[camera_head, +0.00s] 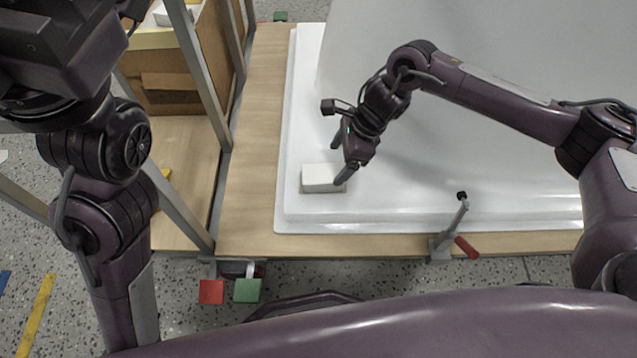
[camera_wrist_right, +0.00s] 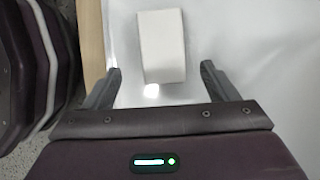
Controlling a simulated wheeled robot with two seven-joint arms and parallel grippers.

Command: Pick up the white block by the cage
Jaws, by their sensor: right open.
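The white block (camera_head: 320,179) lies on the flat rim of the white bathtub shell (camera_head: 400,195), near its left corner in the head view. My right gripper (camera_head: 340,160) is open and empty, just above the block's right side. In the right wrist view the block (camera_wrist_right: 161,45) is ahead of the open right gripper (camera_wrist_right: 158,82), roughly centred between its two fingers. Its near end reaches about the line of the fingertips. I cannot tell whether a finger touches it. My left arm is at the left of the head view, and its gripper is not visible.
The shell lies on a wooden table (camera_head: 255,150). A toggle clamp with a red handle (camera_head: 466,247) stands on the near edge. A metal frame (camera_head: 197,75) with cardboard boxes (camera_head: 180,80) is at the left. Red (camera_head: 211,291) and green (camera_head: 247,290) squares show below the table edge.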

